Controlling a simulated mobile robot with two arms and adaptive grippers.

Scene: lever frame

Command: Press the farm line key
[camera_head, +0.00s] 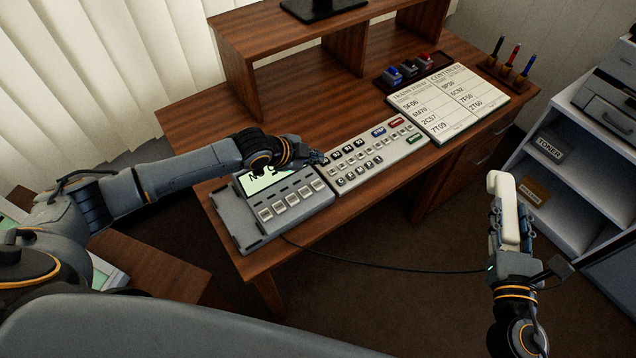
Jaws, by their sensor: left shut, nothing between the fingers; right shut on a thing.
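A grey desk phone base (243,229) with a green screen (262,181) and a row of grey line keys (292,199) sits at the desk's front left. A light key panel (350,181) with dark, blue, red and green keys adjoins it on the right. I cannot read which key is the farm line. My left gripper (318,157) is shut and empty above the panel's left end; I cannot tell whether it touches a key. My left arm hides part of the screen. My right gripper (511,238) is shut on a white handset (507,205), held upright, right of the desk.
The wooden desk (187,105) carries a raised shelf (280,30), a printed code board (449,102), a dark tray with stamps (408,71) and a pen holder (508,72). A black cord (370,265) runs from the phone toward my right gripper. A white shelf unit (570,175) stands right.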

